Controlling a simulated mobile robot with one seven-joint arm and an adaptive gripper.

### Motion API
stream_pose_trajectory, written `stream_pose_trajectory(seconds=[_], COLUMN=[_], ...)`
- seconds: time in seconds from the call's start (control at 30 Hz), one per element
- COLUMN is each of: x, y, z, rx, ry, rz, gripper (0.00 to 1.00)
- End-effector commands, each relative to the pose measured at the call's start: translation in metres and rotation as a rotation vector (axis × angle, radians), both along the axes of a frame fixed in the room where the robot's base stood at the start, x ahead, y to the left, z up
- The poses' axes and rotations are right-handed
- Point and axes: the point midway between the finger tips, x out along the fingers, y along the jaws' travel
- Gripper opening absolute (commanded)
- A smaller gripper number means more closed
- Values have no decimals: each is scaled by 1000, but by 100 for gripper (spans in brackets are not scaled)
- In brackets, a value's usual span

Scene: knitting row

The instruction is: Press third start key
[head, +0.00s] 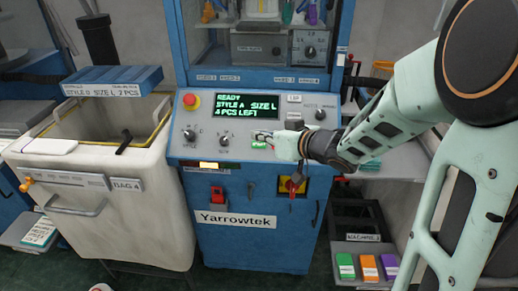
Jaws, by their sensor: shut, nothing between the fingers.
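A blue Yarrowtek knitting machine (248,255) stands in the middle of the head view. Its sloped grey panel (178,150) carries a lit display (245,106) reading READY, style A, size L. A green key (258,145) shows low on the panel, below the display, partly hidden by my gripper. My gripper (263,136) reaches in from the right, with its fingers shut and empty. The fingertips are at or just above the green key; I cannot tell whether they touch it.
A red stop button (191,101) and several knobs sit on the same panel. A red key-like handle (292,184) on a yellow plate is below my wrist. A white bin (120,220) stands close at the left. Small coloured boxes (368,268) lie at lower right.

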Motion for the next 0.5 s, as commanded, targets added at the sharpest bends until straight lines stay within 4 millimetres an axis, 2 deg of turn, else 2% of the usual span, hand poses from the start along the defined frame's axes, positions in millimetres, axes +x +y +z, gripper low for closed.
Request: stream_pose_trajectory(seconds=[0.03,0.2,0.5], x=[5,20,37], y=[0,-1,-1], z=[-14,-32,-48], rx=[0,0,0], ry=[1,1,1], rz=[0,0,0], gripper=[0,0,0])
